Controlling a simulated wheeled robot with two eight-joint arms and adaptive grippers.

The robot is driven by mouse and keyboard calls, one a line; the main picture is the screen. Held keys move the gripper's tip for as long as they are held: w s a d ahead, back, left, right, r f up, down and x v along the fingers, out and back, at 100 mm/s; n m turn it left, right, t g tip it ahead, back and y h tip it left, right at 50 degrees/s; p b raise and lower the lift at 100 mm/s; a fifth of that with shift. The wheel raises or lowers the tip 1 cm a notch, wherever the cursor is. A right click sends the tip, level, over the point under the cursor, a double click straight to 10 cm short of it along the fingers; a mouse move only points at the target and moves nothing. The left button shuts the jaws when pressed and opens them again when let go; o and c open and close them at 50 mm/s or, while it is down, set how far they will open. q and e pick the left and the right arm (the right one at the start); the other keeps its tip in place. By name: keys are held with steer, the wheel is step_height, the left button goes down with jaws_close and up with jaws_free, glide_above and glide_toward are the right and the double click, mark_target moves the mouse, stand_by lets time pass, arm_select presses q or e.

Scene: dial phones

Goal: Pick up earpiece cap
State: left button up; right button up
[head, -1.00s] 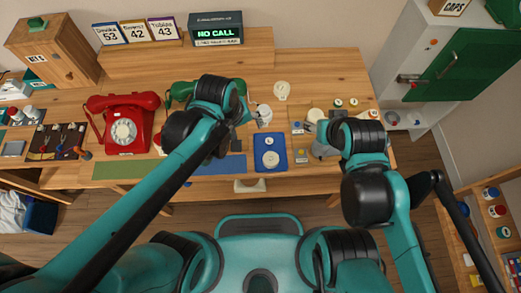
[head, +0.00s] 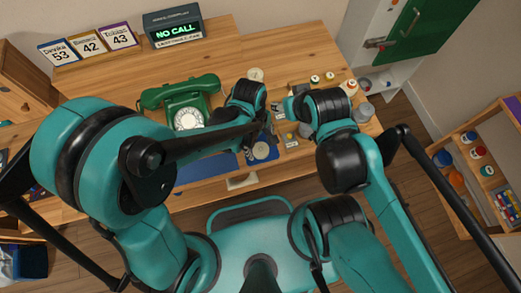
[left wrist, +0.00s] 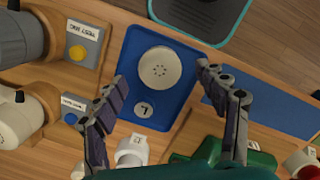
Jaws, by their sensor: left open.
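A round cream cap (left wrist: 159,67) with small holes in its middle, which looks like the earpiece cap, lies flat on a blue tray (left wrist: 184,44). A smaller round piece marked L (left wrist: 143,110) is on the same tray. My left gripper (left wrist: 161,74) is open and empty, its fingertips apart on either side of the cap in the picture, with the gripper above the tray. In the head view the cap (head: 261,150) shows just below my left gripper (head: 268,131), partly hidden. My right gripper (head: 281,110) is near the table's right part; its fingers are too hidden to judge.
A green dial phone (head: 188,112) stands left of my left gripper. Label blocks with a yellow button (left wrist: 77,53) and a blue button (left wrist: 70,118) stand beside the tray. Small jars and caps (head: 329,76) crowd the table's right end. A blue mat (left wrist: 270,112) lies beside the tray.

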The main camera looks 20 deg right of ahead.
mark_target(261, 150)
arm_select(q)
step_height(261, 150, down, 2)
steer(key=shift+s+d+f+b, duration=0.1)
steer(key=shift+f+b, duration=0.15)
steer(key=shift+b, duration=0.1)
steer(key=shift+r, duration=0.1)
steer(key=c, duration=1)
